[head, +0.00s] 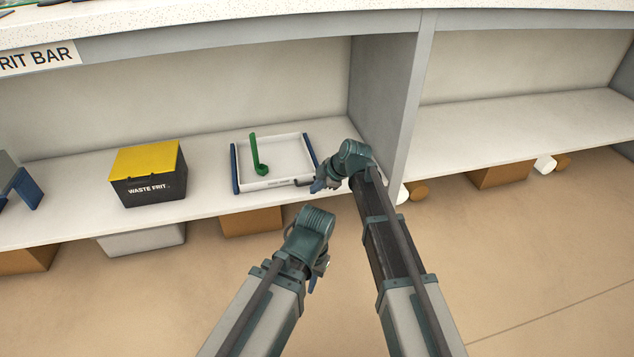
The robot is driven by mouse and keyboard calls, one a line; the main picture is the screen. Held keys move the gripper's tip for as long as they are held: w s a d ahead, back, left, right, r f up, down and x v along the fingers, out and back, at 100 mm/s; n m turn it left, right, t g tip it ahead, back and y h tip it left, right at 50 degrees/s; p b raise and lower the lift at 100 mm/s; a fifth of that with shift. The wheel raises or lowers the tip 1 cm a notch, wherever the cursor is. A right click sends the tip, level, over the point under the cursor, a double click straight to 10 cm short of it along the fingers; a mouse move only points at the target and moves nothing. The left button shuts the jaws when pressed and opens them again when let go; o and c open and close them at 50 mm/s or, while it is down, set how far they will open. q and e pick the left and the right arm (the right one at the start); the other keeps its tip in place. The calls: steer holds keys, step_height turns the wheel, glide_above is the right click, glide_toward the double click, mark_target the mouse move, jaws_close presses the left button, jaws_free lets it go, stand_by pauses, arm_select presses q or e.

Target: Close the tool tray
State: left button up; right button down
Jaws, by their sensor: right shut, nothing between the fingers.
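The tool tray (268,185) is a shallow white tray between two blue side rails on the lower shelf. It is open at the top and its inside shows. A green hooked tool (254,152) lies in it, its curled end near the middle. My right gripper (316,187) is shut and empty at the tray's front right corner, close to a dark bar at its front. I cannot tell whether they touch. My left gripper (312,286) hangs in front of the shelf, apart from the tray; its fingers are mostly hidden by its wrist.
A black waste frit box (150,190) with a yellow lid stands left of the tray. A grey upright panel (388,95) rises to the right. A blue and grey object (22,187) sits at the far left. Boxes stand below the shelf. The right-hand shelf (520,125) is bare.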

steer(key=p+v, duration=0.7)
steer(key=v, duration=0.2)
steer(key=shift+r, duration=0.2)
steer(key=shift+a, duration=0.15)
steer(key=s+d+r+m+g+h+p, duration=0.1)
steer(key=s+d+r+m+h+p, duration=0.15)
steer(key=s+m, duration=0.45)
steer(key=s+d+r+m+g+h+p, duration=0.15)
steer(key=s+m+p, duration=0.25)
steer(key=s, duration=0.7)
steer(key=s+d+r+m+g+h+p, duration=0.25)
steer(key=s+m, duration=0.25)
steer(key=s, duration=0.5)
step_height(320, 180, up, 37)
steer(key=t+p, duration=0.1)
steer(key=p, duration=3.7)
steer(key=shift+w+d+m, duration=0.2)
steer(key=shift+d+m, duration=0.2)
steer(key=shift+d, duration=0.05)
steer(key=shift+h, duration=0.25)
